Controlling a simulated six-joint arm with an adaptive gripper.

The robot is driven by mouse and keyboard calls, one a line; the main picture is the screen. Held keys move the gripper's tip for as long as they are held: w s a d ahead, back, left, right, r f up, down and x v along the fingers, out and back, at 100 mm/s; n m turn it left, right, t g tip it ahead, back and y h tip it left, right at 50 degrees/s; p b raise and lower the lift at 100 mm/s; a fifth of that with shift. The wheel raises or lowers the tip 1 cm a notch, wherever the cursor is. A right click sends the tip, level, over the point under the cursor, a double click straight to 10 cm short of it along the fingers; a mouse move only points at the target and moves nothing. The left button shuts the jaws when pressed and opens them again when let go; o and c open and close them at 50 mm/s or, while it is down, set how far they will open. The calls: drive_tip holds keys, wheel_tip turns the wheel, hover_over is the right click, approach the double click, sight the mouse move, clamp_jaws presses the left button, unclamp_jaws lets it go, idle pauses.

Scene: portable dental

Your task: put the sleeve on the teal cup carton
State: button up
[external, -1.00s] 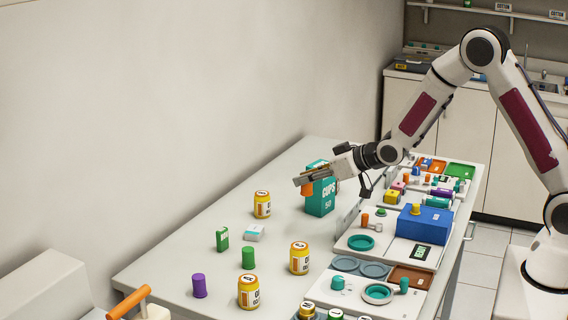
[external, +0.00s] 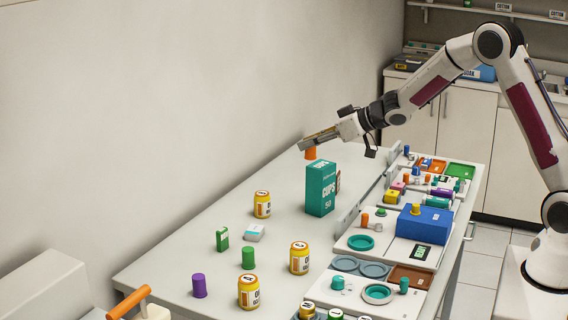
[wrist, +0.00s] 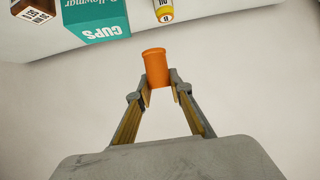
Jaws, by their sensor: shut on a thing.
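The teal cup carton (external: 319,192) stands upright on the table; it also shows at the upper left of the wrist view (wrist: 95,22). My gripper (external: 311,146) is shut on an orange sleeve (external: 311,154), held upright in the air. In the wrist view the sleeve (wrist: 154,68) sits between my gripper's fingertips (wrist: 158,88), clear of the carton. In the external view the sleeve appears just above and left of the carton's top. The fingertips partly cover the sleeve's upper end there.
A brown bottle (wrist: 33,10) stands close beside the carton. Trays and a blue box (external: 423,224) line the right side.

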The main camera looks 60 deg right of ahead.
drive_tip(key=d+r+n+y, duration=0.1)
drive_tip(key=d+r, duration=0.5)
drive_tip(key=shift+s+d, duration=0.25)
drive_tip(key=shift+s, duration=0.05)
idle(0.6)
drive_tip(key=shift+r, duration=0.1)
idle(0.5)
hover_over(321, 164)
drive_tip(key=shift+f, duration=3.15)
drive_tip(key=shift+f, duration=0.1)
drive_tip(key=shift+f, duration=1.8)
drive_tip(key=shift+f, duration=0.1)
